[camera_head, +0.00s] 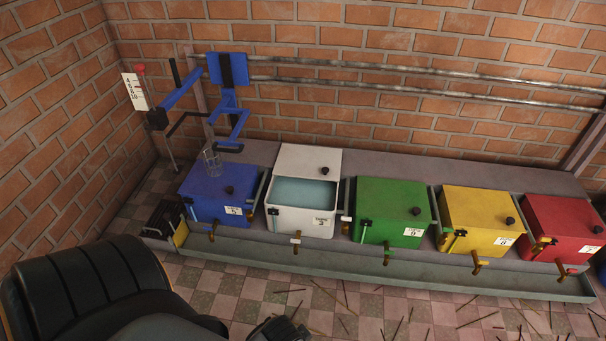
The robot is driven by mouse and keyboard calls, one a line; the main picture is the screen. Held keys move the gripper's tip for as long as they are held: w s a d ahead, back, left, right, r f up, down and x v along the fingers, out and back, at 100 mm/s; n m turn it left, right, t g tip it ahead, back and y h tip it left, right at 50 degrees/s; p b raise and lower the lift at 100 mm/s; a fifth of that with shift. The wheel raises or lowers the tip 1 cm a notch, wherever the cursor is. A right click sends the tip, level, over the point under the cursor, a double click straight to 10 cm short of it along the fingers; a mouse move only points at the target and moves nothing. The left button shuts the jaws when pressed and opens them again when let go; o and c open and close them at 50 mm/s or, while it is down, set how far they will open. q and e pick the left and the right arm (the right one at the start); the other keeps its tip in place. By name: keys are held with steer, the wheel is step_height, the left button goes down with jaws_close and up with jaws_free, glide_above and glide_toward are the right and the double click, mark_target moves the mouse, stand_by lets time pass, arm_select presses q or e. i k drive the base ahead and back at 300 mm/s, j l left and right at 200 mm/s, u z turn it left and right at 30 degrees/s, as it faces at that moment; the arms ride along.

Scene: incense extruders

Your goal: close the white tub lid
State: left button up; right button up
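The white tub (290,221) stands in the row of coloured tubs, between the blue and green ones. Its lid (300,160) is open, tilted up at the back edge, with a black knob on its face. Pale blue liquid shows inside the tub. A dark arm comes in from the lower left, and what looks like my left gripper (280,330) is at the bottom edge, partly cut off, well in front of the tubs and apart from the lid. Its fingers cannot be made out. My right gripper is not in view.
The blue (205,208), green (385,208), yellow (478,215) and red (560,222) tubs have shut lids. A glass beaker (212,163) and blue jointed frame (229,95) are above the blue tub. A grey trough (345,258) runs in front; thin sticks litter the tiled floor.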

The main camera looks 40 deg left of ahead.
mark_target(321, 163)
steer(key=u, duration=1.25)
steer(key=i+u, duration=0.1)
